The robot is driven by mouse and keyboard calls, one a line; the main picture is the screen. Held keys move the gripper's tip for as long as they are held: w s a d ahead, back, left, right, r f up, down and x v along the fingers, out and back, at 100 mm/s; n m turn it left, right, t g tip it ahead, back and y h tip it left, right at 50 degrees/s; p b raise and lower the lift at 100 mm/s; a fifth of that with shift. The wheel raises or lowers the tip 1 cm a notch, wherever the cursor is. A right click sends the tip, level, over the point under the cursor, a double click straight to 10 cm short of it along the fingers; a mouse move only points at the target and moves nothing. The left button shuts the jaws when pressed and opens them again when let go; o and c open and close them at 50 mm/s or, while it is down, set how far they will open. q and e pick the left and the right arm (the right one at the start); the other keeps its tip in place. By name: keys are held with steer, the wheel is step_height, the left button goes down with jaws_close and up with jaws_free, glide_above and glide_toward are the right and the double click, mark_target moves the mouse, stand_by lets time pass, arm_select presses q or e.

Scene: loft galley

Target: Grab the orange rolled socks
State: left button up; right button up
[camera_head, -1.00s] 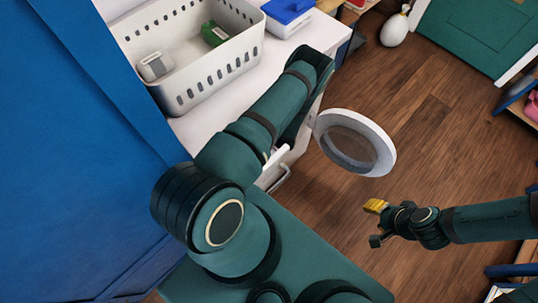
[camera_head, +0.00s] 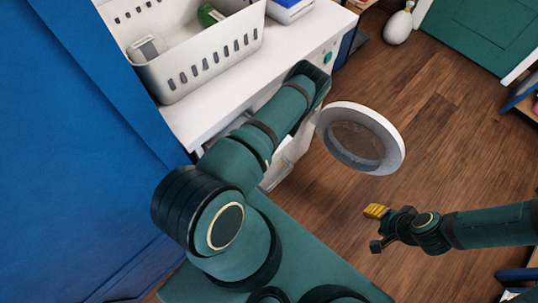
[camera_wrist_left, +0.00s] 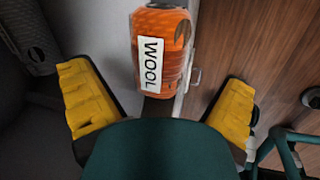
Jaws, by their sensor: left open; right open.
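The orange rolled socks (camera_wrist_left: 165,45) carry a white label reading WOOL in the left wrist view. They lie between and ahead of the yellow fingertips of my left gripper (camera_wrist_left: 158,90), which is open with a gap on both sides of the socks. In the head view my left arm reaches toward the white counter, and its gripper and the socks are hidden there. My right gripper (camera_head: 376,229) is open and empty above the wooden floor, with one yellow fingertip showing clearly.
A white slotted basket (camera_head: 213,58) with a grey item and a green item stands on the white counter (camera_head: 235,90). A blue-and-white box (camera_head: 290,10) is beside it. A white-rimmed round object (camera_head: 395,150) is right of my left arm. A blue panel (camera_head: 80,180) borders the left.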

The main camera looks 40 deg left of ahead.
arm_select(q)
steer(key=b+x, duration=0.2)
steer(key=x, duration=0.2)
steer(key=shift+w, duration=0.15)
steer(key=shift+c, duration=0.3)
steer(key=c, duration=1.2)
